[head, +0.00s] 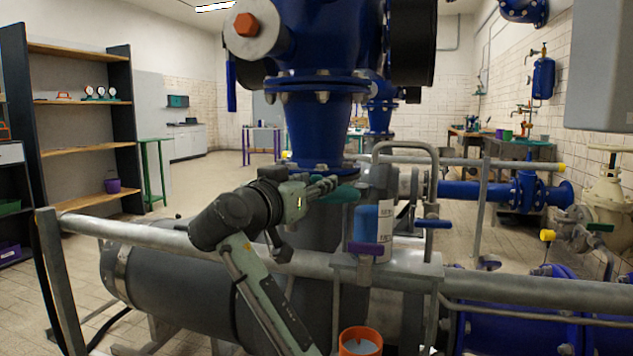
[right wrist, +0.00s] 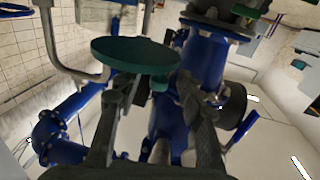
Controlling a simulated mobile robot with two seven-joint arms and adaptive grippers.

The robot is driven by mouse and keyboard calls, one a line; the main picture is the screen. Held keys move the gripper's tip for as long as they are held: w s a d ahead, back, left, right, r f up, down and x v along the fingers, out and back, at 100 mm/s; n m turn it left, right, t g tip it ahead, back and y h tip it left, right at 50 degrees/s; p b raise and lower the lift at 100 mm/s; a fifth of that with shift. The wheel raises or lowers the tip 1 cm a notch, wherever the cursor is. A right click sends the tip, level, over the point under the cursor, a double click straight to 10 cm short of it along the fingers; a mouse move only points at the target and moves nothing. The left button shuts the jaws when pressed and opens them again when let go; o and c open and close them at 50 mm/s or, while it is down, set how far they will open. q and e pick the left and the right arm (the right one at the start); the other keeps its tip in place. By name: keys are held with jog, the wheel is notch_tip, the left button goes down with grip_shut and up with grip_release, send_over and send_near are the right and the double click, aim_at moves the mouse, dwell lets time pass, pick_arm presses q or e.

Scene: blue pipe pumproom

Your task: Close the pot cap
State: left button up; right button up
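A flat green disc (head: 340,194), which looks like the cap, is at the tips of my right gripper (head: 325,186), in front of the vertical pipe. An orange pot (head: 360,341) with a pale inside shows at the bottom edge, well below the disc. My left gripper is not in view.
A horizontal grey rail (head: 165,232) crosses in front of a large grey tank (head: 170,285). A metal canister with a blue label (head: 374,222) stands right of my gripper. Blue pipework (head: 318,110) rises close behind. Open floor (head: 190,190) lies at the left.

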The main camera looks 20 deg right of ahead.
jog(key=shift+w+d, duration=0.4)
jog(key=shift+w, duration=0.05)
jog(key=shift+c, duration=0.3)
grip_shut()
